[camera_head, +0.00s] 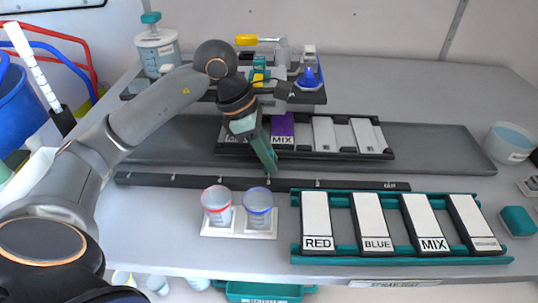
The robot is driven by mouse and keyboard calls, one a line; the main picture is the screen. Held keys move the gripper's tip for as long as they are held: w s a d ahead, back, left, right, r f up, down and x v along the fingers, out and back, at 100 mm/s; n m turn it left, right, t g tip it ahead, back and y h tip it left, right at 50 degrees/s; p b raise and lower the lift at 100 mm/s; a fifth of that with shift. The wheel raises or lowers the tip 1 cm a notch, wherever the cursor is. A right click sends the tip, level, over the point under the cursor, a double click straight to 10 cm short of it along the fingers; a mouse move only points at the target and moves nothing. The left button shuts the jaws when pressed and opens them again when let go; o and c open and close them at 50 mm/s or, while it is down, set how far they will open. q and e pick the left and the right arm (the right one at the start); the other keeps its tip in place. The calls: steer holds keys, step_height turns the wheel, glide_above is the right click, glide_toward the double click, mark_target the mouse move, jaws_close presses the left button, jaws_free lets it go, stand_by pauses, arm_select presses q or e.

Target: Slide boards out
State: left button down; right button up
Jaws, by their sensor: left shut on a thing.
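My left gripper (264,152) reaches in from the left and points down at the front edge of the dark back rack (330,154). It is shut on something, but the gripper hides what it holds. In this rack, just right of the gripper, is a purple board (282,125) marked MIX. Two white boards, one in the middle (325,133) and one at the right (367,134), lie beside it. The rack's left end is partly hidden. A teal front rack (400,260) holds white boards marked RED (316,220), BLUE (371,220) and MIX (424,220), and another (475,222). My right gripper is out of view.
A dark rail (340,184) lies between the racks. Red-rimmed (217,205) and blue-rimmed (258,207) cups stand left of the front rack. Behind are a jar (157,52) and a small device (308,78). A tub (508,142) stands at the right. The grey tray's right end (440,145) is clear.

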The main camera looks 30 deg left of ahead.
arm_select(q)
steer(key=shift+d, duration=0.1)
steer(key=shift+w+d, duration=0.15)
steer(key=shift+d, duration=0.1)
steer(key=w+d, duration=0.2)
steer(key=d, duration=0.2)
steer(key=w+d+p, duration=0.1)
steer(key=w+d, duration=0.2)
steer(key=d, duration=0.2)
steer(key=w+d, duration=0.3)
steer(key=d, duration=0.1)
steer(key=shift+d+r, duration=0.1)
steer(key=shift+d, duration=0.05)
steer(key=w+d, duration=0.1)
steer(key=d, duration=0.1)
steer(key=w+d, duration=0.1)
steer(key=d, duration=0.1)
steer(key=w+d, duration=0.2)
steer(key=shift+d, duration=0.2)
steer(key=shift+w+d, duration=0.4)
steer(key=shift+d, duration=0.25)
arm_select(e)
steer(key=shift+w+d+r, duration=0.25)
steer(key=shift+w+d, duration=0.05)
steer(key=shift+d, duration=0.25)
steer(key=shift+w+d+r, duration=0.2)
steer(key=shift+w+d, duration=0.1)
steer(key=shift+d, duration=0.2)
